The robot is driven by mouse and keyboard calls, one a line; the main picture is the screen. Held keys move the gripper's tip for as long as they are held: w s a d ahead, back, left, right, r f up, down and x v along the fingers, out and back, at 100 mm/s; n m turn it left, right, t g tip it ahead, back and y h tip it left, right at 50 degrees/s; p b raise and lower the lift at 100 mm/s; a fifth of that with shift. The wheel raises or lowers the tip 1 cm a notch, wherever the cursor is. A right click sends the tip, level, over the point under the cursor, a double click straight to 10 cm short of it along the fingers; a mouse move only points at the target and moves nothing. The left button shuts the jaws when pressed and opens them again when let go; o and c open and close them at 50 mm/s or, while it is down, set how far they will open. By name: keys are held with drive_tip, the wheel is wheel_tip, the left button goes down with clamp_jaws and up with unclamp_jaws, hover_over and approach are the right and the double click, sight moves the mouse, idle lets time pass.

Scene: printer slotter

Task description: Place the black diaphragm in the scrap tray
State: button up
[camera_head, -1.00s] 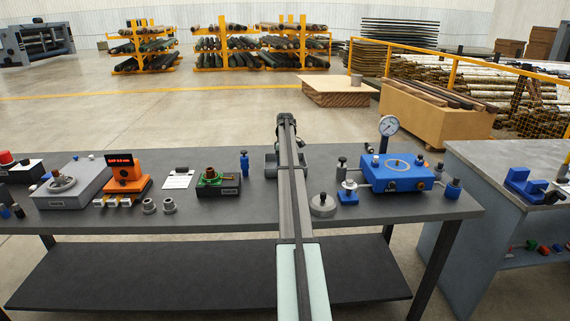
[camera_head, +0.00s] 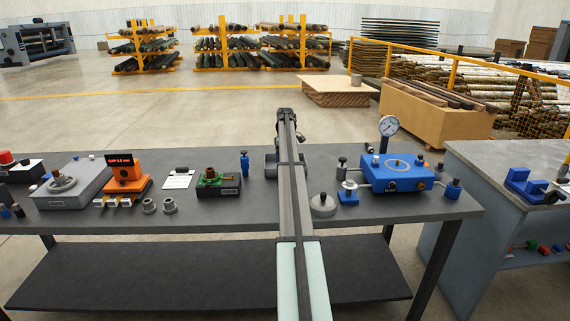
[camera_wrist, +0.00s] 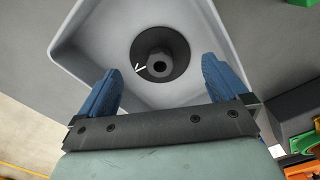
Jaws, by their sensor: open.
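The black diaphragm (camera_wrist: 176,67), a dark round disc with a raised hub and a small white mark, lies in the grey scrap tray (camera_wrist: 92,30) in the wrist view. My gripper (camera_wrist: 162,70) is open, with its blue fingers spread to either side of the disc's near edge and apart from it. In the head view the scrap tray (camera_head: 270,168) stands near the back of the bench, partly behind my arm. The diaphragm is not visible there, and my fingertips are hidden by the arm.
A blue fixture with a gauge (camera_head: 400,172) stands right of my arm, with a grey round weight (camera_head: 322,205) nearer. A blue bottle-like part (camera_head: 244,164) and a green-based unit (camera_head: 217,184) stand left. The front middle of the bench (camera_head: 235,222) is clear.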

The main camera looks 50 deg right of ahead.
wheel_tip(320, 180, up, 10)
idle(0.4)
drive_tip(key=shift+f, duration=0.15)
